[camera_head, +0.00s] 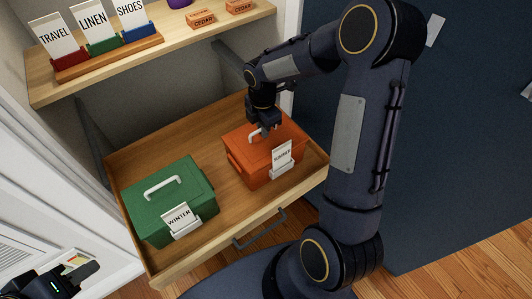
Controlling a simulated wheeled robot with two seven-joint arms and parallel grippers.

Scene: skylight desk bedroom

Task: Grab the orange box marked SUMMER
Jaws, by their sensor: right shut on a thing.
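The orange box (252,158) with a white tag reading SUMMER (282,155) is in the right part of the open wooden drawer (215,126). It has a pale handle (254,135) on its lid. My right gripper (262,127) points down over the lid and is shut on this handle; the gripper partly hides it. I cannot tell whether the box rests on the drawer floor. A green box (150,190) tagged WINTER, with a white handle, stands in the left part of the drawer. My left gripper (84,272) is partly in view at the bottom left, away from both boxes.
A shelf (190,42) above the drawer holds a rack of tags reading TRAVEL, LINEN and SHOES (130,15), plus small CEDAR blocks (203,20). The drawer front has a dark handle (260,230). A dark blue panel (460,130) stands right. Bare drawer floor lies between the boxes.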

